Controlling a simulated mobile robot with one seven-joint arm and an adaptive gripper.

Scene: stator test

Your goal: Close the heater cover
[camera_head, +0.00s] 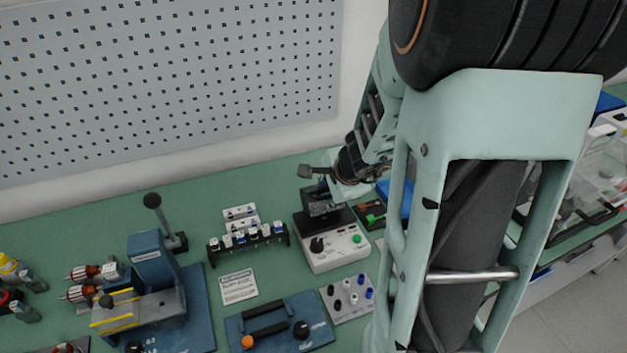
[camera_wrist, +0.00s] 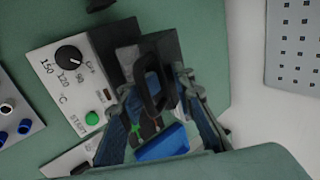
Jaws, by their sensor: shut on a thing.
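The heater (camera_head: 335,249) is a white box with a black knob and a green button, standing mid-bench; it also shows at left in the wrist view (camera_wrist: 60,85). Its dark cover (camera_head: 321,203) stands up over the dark top of the heater. The cover's exact angle is hard to tell. In the wrist view a black loop handle (camera_wrist: 153,82) on the cover sits between my fingers. My gripper (camera_wrist: 155,88) is shut on this handle. In the head view my gripper (camera_head: 318,172) reaches in from the right at the cover's top; my wrist partly hides the area behind it.
A blue container (camera_head: 397,194) and a dark tray (camera_head: 369,217) stand just right of the heater. A rack of small parts (camera_head: 248,243) is on its left. A plate with plugs (camera_head: 347,298) and a blue fixture (camera_head: 279,324) lie in front. A perforated panel (camera_head: 170,80) stands behind.

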